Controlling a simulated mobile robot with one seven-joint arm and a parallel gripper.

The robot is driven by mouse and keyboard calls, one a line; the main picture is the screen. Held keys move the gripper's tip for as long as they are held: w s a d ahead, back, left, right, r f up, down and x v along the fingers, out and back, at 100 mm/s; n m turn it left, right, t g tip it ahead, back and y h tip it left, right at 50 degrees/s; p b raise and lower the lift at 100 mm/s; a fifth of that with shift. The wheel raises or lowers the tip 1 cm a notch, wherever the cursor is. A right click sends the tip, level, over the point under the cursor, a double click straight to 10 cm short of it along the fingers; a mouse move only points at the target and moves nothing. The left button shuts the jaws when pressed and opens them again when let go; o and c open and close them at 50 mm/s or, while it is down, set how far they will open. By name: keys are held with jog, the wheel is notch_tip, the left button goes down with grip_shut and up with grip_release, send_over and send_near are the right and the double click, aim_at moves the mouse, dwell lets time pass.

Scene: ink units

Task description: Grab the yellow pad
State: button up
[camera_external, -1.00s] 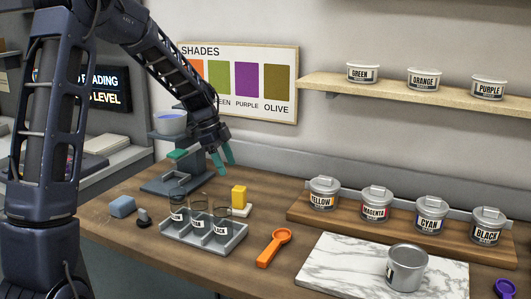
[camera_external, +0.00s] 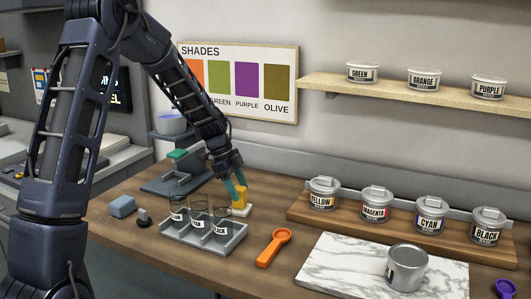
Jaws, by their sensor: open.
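The yellow pad (camera_external: 241,197) is a small upright yellow block on a white base (camera_external: 241,211) on the wooden bench, just behind the grey tray. My gripper (camera_external: 236,190) points down at the pad, with its teal fingers open. One finger overlaps the pad's left side in the picture. The other finger is partly hidden near the pad's top. I cannot tell whether the fingers touch it.
A grey tray (camera_external: 232,243) with several clear labelled cups stands in front. An orange scoop (camera_external: 273,247) lies to the right, beside a marble slab (camera_external: 340,264) with a metal can (camera_external: 406,268). A grey-blue block (camera_external: 122,206) sits at left.

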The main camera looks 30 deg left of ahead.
jog(key=shift+x, duration=1.5)
jog(key=c, duration=1.1)
jog(key=shift+r, duration=0.2)
